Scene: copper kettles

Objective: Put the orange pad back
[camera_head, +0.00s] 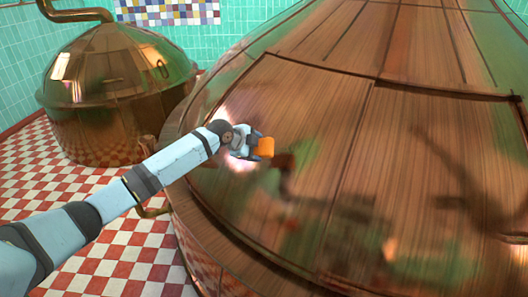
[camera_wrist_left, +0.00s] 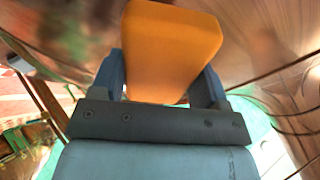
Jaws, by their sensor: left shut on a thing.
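The orange pad (camera_head: 265,147) is at the tip of my left gripper (camera_head: 256,143), in front of the big copper kettle (camera_head: 310,130). The left wrist view shows the orange pad (camera_wrist_left: 168,50) large, between the two blue-grey fingers of my left gripper (camera_wrist_left: 160,78). The gripper is shut on the pad. The pad is close to the kettle's sloping copper side; I cannot tell whether it touches. The far ends of the fingers are hidden behind the pad in the left wrist view. My right gripper is not in view.
A smaller copper kettle (camera_head: 115,95) with a bent pipe stands at the back left. The floor (camera_head: 120,245) has red and white checks, and is open at the lower left. Green tiled walls (camera_head: 230,30) stand behind. The big kettle fills the right side.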

